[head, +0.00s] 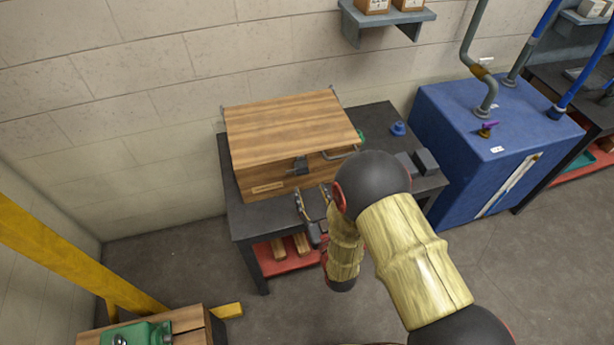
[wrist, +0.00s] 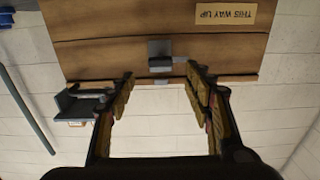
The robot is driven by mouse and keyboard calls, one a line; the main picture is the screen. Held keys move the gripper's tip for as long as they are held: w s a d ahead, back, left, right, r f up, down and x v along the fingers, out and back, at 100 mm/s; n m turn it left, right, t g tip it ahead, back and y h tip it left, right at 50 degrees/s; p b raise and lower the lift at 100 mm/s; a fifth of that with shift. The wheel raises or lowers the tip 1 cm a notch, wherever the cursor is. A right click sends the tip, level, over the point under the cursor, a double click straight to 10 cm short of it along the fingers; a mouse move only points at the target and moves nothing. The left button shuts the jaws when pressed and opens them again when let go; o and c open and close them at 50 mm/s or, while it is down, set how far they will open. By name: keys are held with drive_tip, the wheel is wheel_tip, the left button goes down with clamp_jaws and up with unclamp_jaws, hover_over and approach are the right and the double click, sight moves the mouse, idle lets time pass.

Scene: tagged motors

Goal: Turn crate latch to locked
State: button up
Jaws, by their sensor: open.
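The wooden crate (head: 290,122) stands on a dark bench by the wall, its lid down. A small grey latch (head: 301,165) sits at the middle of its front face. In the upside-down wrist view the latch (wrist: 160,55) lies across the line between lid and body, with a flat bar reaching to one side. Whether it is locked I cannot tell. My gripper (head: 312,194) is open and empty in front of the crate. In the wrist view its fingertips (wrist: 160,76) straddle the latch's line, apparently short of it.
The dark bench (head: 242,220) has a blue knob-like piece (head: 398,128) and a dark grey block (head: 426,160) at the right. A blue cabinet (head: 500,140) with pipes stands farther right. A wall shelf (head: 390,22) holds boxes. A yellow post (head: 70,255) is at the left.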

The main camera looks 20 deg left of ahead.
sight(304, 174)
drive_tip(key=b+x, duration=0.1)
drive_tip(key=x, duration=0.6)
drive_tip(key=shift+c, duration=0.6)
drive_tip(key=c, duration=1)
drive_tip(key=shift+a, duration=0.1)
drive_tip(key=shift+c, duration=0.2)
drive_tip(key=shift+m+b, duration=5.2)
drive_tip(key=shift+m, duration=3.7)
